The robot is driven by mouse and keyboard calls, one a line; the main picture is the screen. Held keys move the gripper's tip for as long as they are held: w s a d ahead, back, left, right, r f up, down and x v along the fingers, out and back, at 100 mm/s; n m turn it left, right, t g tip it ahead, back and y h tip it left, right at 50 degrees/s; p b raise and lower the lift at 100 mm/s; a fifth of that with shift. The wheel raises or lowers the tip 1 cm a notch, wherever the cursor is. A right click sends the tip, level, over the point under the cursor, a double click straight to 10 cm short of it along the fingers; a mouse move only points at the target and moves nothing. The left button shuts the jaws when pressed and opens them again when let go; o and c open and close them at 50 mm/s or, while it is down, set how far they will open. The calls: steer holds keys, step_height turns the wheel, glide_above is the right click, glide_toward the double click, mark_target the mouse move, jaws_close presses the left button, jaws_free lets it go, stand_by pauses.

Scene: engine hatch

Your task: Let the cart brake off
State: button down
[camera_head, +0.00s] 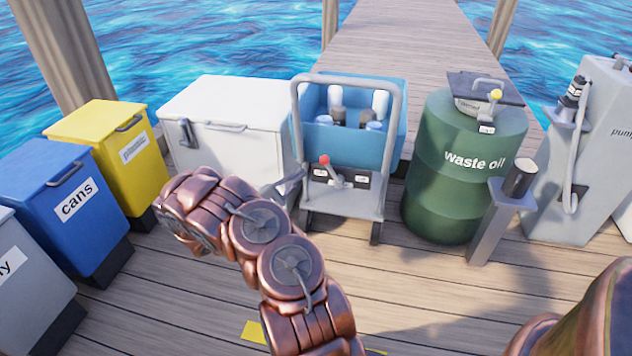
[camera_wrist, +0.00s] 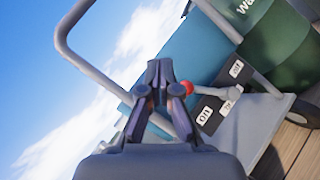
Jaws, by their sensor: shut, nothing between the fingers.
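The cart (camera_head: 340,203) stands in the middle of the head view, with a grey frame and a blue bin (camera_head: 393,127). Its brake lever has a red knob (camera_head: 324,160), also in the wrist view (camera_wrist: 187,88). The lever leans left from its base in the head view. Label plates (camera_wrist: 205,115) (camera_wrist: 236,69) flank it; they seem to read ON and OFF, the OFF one toward the drum. My gripper (camera_head: 300,177) is shut and empty, just left of the lever. In the wrist view its fingertips (camera_wrist: 159,68) are beside the knob; contact cannot be told.
A green waste oil drum (camera_head: 455,190) and a grey post (camera_head: 497,225) stand right of the cart. A white chest (camera_head: 225,130) and the yellow (camera_head: 105,140) and blue (camera_head: 70,205) bins are left. The cart's tubular handle (camera_wrist: 85,65) rises close to my gripper.

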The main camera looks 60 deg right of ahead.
steer(key=w+f+n+t+h+b, duration=0.1)
steer(key=w+f+n+t+b, duration=0.1)
steer(key=f, duration=1)
steer(key=shift+w+f+n+t+b, duration=0.2)
steer(key=shift+w+n+t+b, duration=0.25)
steer(key=shift+w+t, duration=0.6)
steer(key=shift+s, duration=0.15)
steer(key=b, duration=0.5)
glide_toward(321, 163)
steer(key=x, duration=0.7)
steer(key=shift+d+f, duration=0.15)
steer(key=shift+d, duration=0.05)
steer(key=shift+s+m+t+p, duration=0.1)
steer(key=shift+m+t+p, duration=0.15)
steer(key=shift+p, duration=0.05)
